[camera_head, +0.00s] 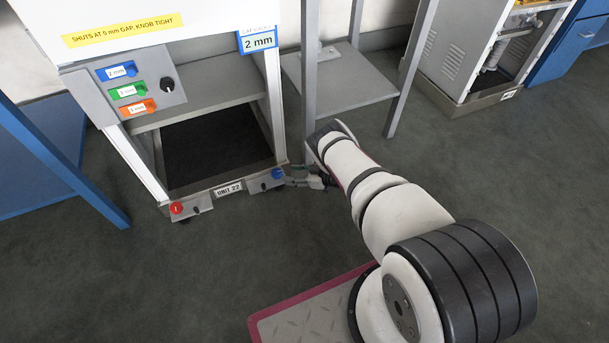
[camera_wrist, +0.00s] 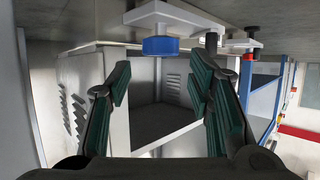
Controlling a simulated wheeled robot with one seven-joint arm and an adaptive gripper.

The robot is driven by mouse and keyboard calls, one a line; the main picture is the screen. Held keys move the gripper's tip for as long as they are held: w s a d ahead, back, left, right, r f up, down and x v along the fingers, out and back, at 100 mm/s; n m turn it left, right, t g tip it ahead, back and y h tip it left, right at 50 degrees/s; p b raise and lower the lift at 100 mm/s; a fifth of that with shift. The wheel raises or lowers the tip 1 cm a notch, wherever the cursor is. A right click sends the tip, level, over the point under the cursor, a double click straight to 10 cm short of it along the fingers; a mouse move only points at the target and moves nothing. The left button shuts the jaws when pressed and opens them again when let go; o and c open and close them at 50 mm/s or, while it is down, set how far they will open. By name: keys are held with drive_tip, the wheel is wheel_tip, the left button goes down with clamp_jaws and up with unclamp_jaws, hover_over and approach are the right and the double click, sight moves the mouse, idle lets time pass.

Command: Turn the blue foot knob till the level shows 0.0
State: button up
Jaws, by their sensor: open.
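The blue foot knob (camera_head: 277,173) sits on a bracket at the front right corner of the unit marked UNIT 22. In the wrist view the blue knob (camera_wrist: 160,46) is a short round disc below a white bracket, above the space between my fingertips. My gripper (camera_head: 312,181) is low beside this corner, just right of the knob. Its green-padded fingers (camera_wrist: 160,88) are spread apart with nothing between them. The knob looks beyond the fingertips; contact is not visible. A level reading of 0.0 is not legible in either view.
A red knob (camera_head: 177,208) is at the unit's front left corner and also shows in the wrist view (camera_wrist: 249,62). A panel (camera_head: 140,88) with coloured tags and a 2 mm sign (camera_head: 259,41) are above. A grey metal stand (camera_head: 345,80) is close behind my gripper. Floor in front is clear.

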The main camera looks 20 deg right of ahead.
drive_tip(key=v, duration=0.5)
drive_tip(key=shift+s, duration=0.15)
drive_tip(key=shift+d, duration=0.1)
